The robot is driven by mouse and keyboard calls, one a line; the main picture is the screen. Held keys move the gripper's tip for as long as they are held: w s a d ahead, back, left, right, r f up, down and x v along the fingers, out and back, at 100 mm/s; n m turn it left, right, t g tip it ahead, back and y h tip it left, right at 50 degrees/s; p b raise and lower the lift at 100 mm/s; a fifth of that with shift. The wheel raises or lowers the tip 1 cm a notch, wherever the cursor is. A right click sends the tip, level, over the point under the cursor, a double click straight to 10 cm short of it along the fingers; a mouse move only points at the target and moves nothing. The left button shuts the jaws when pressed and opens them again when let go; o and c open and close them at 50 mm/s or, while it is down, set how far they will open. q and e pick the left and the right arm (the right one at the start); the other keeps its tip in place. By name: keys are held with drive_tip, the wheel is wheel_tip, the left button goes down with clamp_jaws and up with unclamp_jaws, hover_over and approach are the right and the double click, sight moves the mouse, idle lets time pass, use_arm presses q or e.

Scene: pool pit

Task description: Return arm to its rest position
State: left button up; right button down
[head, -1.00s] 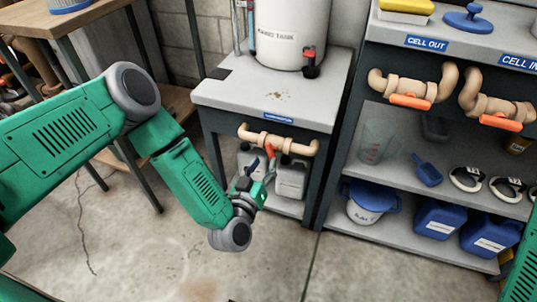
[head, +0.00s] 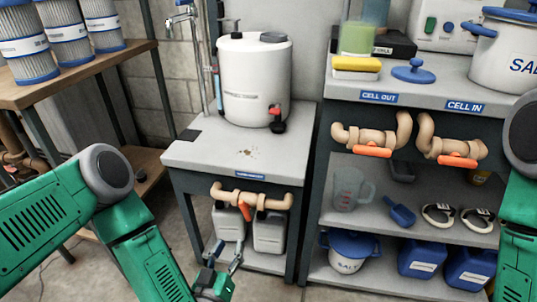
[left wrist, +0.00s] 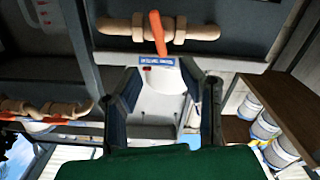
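My left arm comes in from the left in the head view. My left gripper (head: 228,254) is low in the picture, in front of the small grey-topped stand (head: 200,158). Its two fingers are spread, and they also show apart with nothing between them in the left wrist view (left wrist: 168,90). A tan pipe (head: 277,203) with an orange valve handle (head: 246,212) is on the stand's front, just above the gripper. In the left wrist view the orange handle (left wrist: 157,32) is beyond the fingertips, apart from them. My right arm shows at the right edge; its gripper is out of view.
A white tank (head: 254,85) stands on the stand, with white jugs (head: 270,232) below. A shelf unit (head: 345,228) at right carries tan pipes with orange handles, a jug, a scoop and blue containers. A wooden rack (head: 75,80) with filter cartridges is at left.

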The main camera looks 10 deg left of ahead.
use_arm(q)
drive_tip(key=s+d+f+m+g+h, duration=0.1)
drive_tip(key=s+f+m+g+h, duration=0.25)
drive_tip(key=s+f+g, duration=0.55)
drive_tip(key=s+a+g+y, duration=0.4)
drive_tip(key=s+a+g, duration=0.4)
drive_tip(key=s+a, duration=0.45)
wheel_tip(320, 180, up, 15)
drive_tip(key=s+p, duration=0.2)
drive_tip(key=p, duration=1.2)
drive_tip(key=shift+s+d, duration=0.25)
drive_tip(key=shift+d, duration=0.15)
idle(3.4)
